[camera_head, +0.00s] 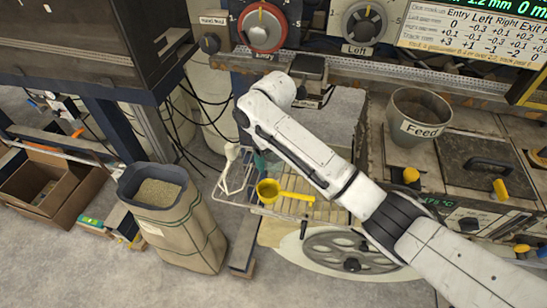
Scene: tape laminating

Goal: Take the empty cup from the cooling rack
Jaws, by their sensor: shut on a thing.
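A yellow cup (268,191) with a long yellow handle lies on the wire cooling rack (333,212) in the head view. Its open mouth faces up and I see nothing in it. A small teal object (265,161) shows just behind the cup, partly covered by my arm; I cannot tell what it is. My white arm reaches in from the lower right, over the rack, and bends above and behind the cup.
A sack of pellets (175,225) stands left of the rack. A grey Feed bucket (416,122) sits on the bench at right, near a dark hatch (481,168). A spoked wheel (350,250) lies below the rack. An open cardboard box (48,185) is at far left. The front floor is clear.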

